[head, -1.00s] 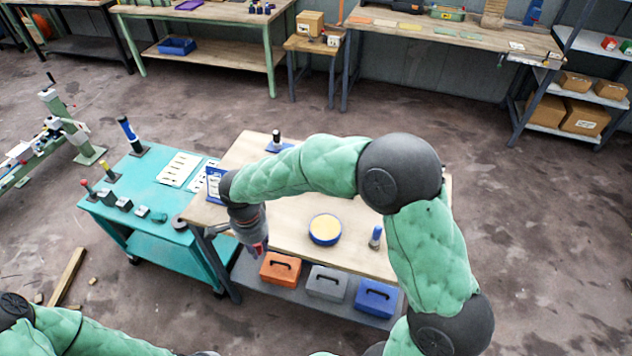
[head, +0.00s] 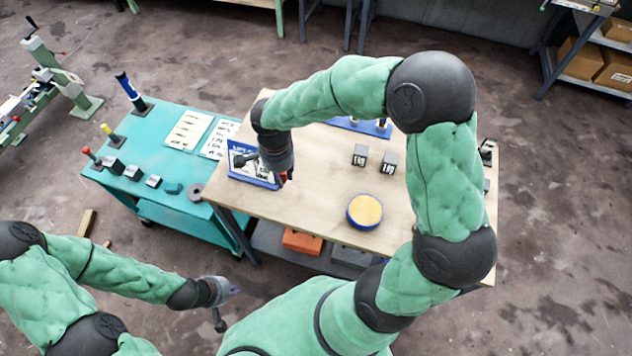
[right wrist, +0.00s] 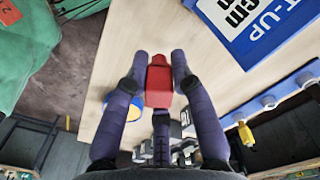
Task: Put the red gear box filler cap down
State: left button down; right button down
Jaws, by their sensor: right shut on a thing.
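My right gripper (head: 284,182) hangs over the left part of the wooden table (head: 320,200), in front of a blue-and-white sign. It is shut on the red gear box filler cap, whose red edge (head: 290,174) barely shows in the head view. In the right wrist view the red cap (right wrist: 158,84) sits between the two dark fingers, with bare wood beyond it. I cannot tell whether the cap touches the table. My left gripper (head: 232,292) is low in front of the table, apart from everything; its fingers are too small to read.
The sign (head: 252,172) stands close to my right gripper. Two dark blocks (head: 360,155) and a round yellow-topped blue tub (head: 364,211) stand to the right. A teal cart (head: 160,200) adjoins the table's left side. Bare wood lies between gripper and tub.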

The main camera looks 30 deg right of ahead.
jog(key=b, duration=0.1)
send_over(312, 192)
jog(key=f, duration=0.6)
jog(key=shift+a+f, duration=0.3)
jog(key=shift+f, duration=0.1)
jog(key=f, duration=0.1)
jog(key=f+b, duration=0.1)
jog(key=f, duration=0.1)
jog(key=shift+d+f, duration=0.2)
jog(key=shift+f, duration=0.1)
jog(key=shift+f, duration=0.1)
jog(key=c, duration=1.1)
grip_release()
jog(key=shift+o, duration=0.2)
